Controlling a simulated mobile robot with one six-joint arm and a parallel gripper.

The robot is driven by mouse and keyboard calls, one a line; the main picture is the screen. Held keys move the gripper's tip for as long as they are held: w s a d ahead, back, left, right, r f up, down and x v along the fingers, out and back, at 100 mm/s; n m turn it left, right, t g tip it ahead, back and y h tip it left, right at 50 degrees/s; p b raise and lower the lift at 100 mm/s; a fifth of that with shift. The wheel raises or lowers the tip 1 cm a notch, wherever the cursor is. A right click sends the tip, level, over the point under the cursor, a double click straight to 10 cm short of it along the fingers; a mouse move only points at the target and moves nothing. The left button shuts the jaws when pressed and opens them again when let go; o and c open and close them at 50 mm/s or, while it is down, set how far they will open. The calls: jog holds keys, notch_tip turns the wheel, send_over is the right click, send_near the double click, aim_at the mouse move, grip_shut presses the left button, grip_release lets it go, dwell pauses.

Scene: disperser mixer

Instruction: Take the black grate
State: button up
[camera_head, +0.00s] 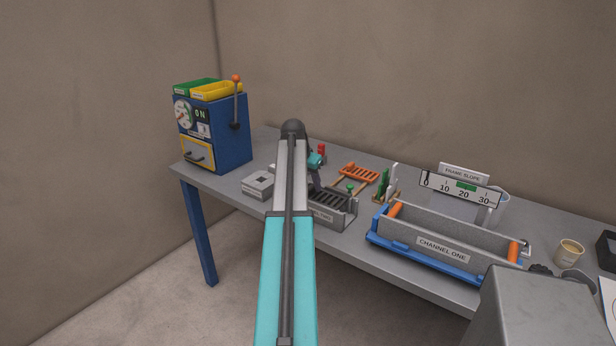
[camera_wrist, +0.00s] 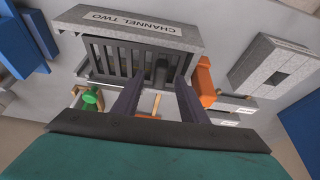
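The black grate (camera_head: 333,199) is a dark slatted piece lying in the top of a grey channel box (camera_head: 340,221) on the table. In the wrist view the grate (camera_wrist: 112,55) sits inside the box labelled CHANNEL TWO (camera_wrist: 190,38). My gripper (camera_wrist: 160,80) reaches toward the grate with its two dark fingers apart. A dark upright piece on the grate shows between the fingertips. I cannot tell whether the fingers touch it. In the head view my arm partly hides the gripper (camera_head: 315,180) and the box's left side.
An orange grate (camera_head: 358,174) on wooden rails and a green knob (camera_head: 350,188) stand close behind the box. A grey block (camera_head: 258,186) is at left. The CHANNEL ONE trough (camera_head: 445,240) is at right. A blue machine (camera_head: 213,135) stands at the table's left end.

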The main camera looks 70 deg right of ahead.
jog(key=shift+d+f, duration=0.15)
jog(key=shift+f, duration=0.3)
jog(key=shift+c, duration=0.4)
grip_shut()
jog(key=shift+a, duration=0.2)
dwell(0.6)
jog(key=shift+r, duration=0.1)
notch_tip(320, 180, up, 10)
jog(key=p, duration=0.6)
dwell(2.2)
